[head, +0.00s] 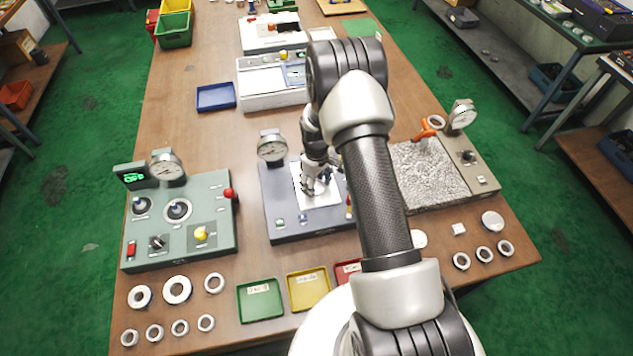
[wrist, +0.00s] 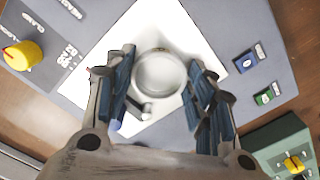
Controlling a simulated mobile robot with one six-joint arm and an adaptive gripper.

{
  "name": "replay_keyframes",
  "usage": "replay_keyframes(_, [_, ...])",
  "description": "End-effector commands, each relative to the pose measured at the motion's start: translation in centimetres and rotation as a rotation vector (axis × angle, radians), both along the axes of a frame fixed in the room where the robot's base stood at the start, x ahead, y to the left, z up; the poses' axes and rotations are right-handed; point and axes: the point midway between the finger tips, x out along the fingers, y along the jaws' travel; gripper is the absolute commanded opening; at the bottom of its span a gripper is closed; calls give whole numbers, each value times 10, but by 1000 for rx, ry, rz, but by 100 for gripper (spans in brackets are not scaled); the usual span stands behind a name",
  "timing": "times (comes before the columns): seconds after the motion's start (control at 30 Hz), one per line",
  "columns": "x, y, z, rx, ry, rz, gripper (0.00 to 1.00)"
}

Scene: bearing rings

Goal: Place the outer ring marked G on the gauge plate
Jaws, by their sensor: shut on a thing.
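My gripper (head: 311,188) is over the middle grey station, above the white gauge plate (head: 328,198). In the wrist view, my gripper (wrist: 160,95) has its dark blue-grey fingers on both sides of a pale metal ring (wrist: 160,74) and is shut on it. The ring is over the white plate (wrist: 118,52); I cannot tell whether it touches the plate. No letter on the ring is legible. A dial gauge (head: 272,147) stands at the station's back left. My arm hides the station's right part in the head view.
Several loose rings (head: 177,290) lie at the front left, and more (head: 485,254) at the front right. Green (head: 261,316), yellow (head: 308,303) and red trays sit at the front edge. A green station (head: 220,250) stands left and a granite-topped one (head: 425,175) right.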

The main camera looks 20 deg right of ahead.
Motion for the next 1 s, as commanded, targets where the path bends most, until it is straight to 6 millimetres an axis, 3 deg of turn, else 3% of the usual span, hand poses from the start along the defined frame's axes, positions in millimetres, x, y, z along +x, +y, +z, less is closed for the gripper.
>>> replay_keyframes(0.73, [0, 0, -5, 0, 0, 0, 24])
replay_keyframes(0.77, [0, 0, -4, 0, 0, 0, 52])
replay_keyframes(1.0, [0, 0, -3, 0, -1, 0, 68])
